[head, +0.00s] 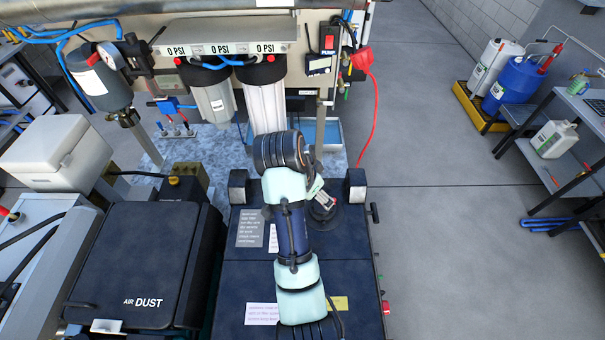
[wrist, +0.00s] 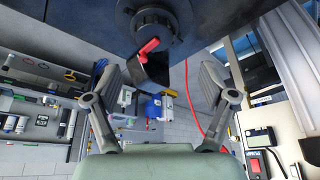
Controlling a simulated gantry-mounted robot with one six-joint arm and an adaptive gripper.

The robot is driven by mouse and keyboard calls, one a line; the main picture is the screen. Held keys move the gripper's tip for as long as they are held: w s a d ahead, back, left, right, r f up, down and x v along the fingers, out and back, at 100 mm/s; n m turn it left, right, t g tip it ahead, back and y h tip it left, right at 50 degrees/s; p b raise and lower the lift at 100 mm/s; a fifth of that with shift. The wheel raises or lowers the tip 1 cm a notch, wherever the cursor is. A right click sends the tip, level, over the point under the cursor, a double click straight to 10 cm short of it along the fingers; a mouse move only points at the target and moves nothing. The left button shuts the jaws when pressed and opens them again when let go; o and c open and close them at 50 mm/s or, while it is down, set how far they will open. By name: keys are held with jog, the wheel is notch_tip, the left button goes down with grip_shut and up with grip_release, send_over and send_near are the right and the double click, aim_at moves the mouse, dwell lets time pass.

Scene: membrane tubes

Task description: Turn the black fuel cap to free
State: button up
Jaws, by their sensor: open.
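The black fuel cap (wrist: 153,22) is a round ribbed fitting at the top of the wrist view, set on a dark surface. A small red-tipped piece (wrist: 149,46) shows at its edge. In the head view, a dark round fitting that looks like the cap (head: 322,212) is on top of the dark cabinet, partly hidden by my gripper. My gripper (wrist: 161,72) is open, its two fingers wide apart with nothing between them. The cap lies beyond the fingertips in the wrist view. In the head view my gripper (head: 317,193) is close over the cap; contact cannot be told.
The dark cabinet (head: 350,265) carries paper labels and two black blocks (head: 355,186). Filter housings (head: 265,105) stand behind it. A red hose (head: 374,120) hangs at the back right. A black AIR DUST box (head: 140,260) stands left. Open floor (head: 450,240) lies right.

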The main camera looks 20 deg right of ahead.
aim_at(321, 206)
jog(key=x, duration=0.4)
jog(key=s+p+x, duration=0.1)
jog(key=x, duration=0.1)
jog(key=shift+d+f, duration=0.2)
jog(key=shift+f, duration=0.25)
jog(key=shift+w+d+f, duration=0.15)
jog(key=shift+w+f, duration=0.05)
jog(key=shift+f, duration=0.3)
jog(key=c, duration=1.2)
